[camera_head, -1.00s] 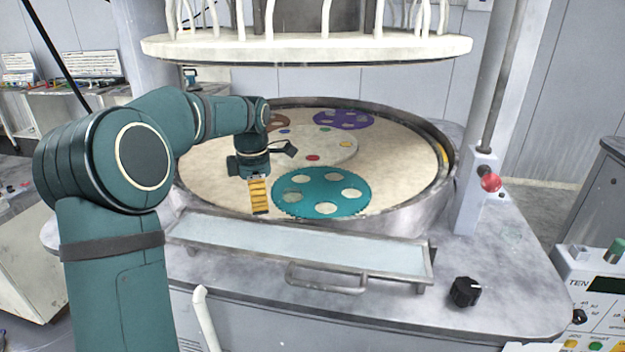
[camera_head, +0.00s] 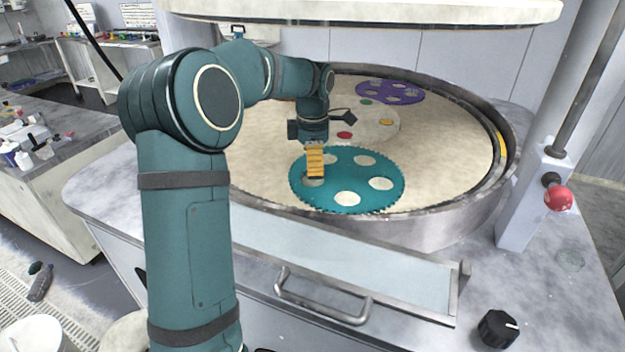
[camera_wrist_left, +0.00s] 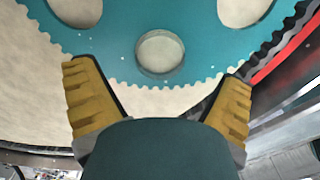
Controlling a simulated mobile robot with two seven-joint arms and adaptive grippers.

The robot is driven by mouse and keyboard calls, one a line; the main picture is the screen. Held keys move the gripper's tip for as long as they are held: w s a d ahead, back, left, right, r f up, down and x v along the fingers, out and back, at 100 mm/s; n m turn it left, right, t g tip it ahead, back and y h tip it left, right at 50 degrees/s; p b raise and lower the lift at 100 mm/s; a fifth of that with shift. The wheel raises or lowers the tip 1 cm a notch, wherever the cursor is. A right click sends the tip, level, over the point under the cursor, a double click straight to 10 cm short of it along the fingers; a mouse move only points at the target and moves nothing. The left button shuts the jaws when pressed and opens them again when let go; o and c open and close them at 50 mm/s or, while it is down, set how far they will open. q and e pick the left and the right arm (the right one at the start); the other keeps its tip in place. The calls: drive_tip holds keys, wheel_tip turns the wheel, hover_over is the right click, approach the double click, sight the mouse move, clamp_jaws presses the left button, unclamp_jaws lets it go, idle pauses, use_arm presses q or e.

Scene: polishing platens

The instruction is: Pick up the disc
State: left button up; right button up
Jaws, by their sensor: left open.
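A teal toothed carrier disc (camera_head: 330,197) with several round holes lies on the pale round platen (camera_head: 460,170) in the head view. My left gripper (camera_head: 315,175) is over the disc's left edge, pointing down, and looks empty. In the left wrist view its two yellow fingers (camera_wrist_left: 160,100) stand wide apart, with the teal disc (camera_wrist_left: 110,35) beyond them. A pale round disc (camera_wrist_left: 160,52) shows in the carrier hole between the fingers; similar pale discs (camera_head: 381,183) show in other holes. Whether the fingers touch anything cannot be told. My right gripper is not in view.
A raised metal rim (camera_head: 478,205) surrounds the platen. A purple carrier (camera_head: 373,86) and a pale centre plate with coloured spots (camera_head: 383,135) lie farther back. A thick white upper plate (camera_head: 400,12) hangs above. A metal handle (camera_head: 322,305) and black knob (camera_head: 497,328) are in front.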

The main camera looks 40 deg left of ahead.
use_arm(q)
wheel_tip(320, 180, down, 4)
drive_tip(key=shift+f+b, duration=0.1)
drive_tip(key=shift+b, duration=0.35)
drive_tip(key=shift+d, duration=0.1)
drive_tip(key=c, duration=1.4)
drive_tip(key=shift+r, duration=0.2)
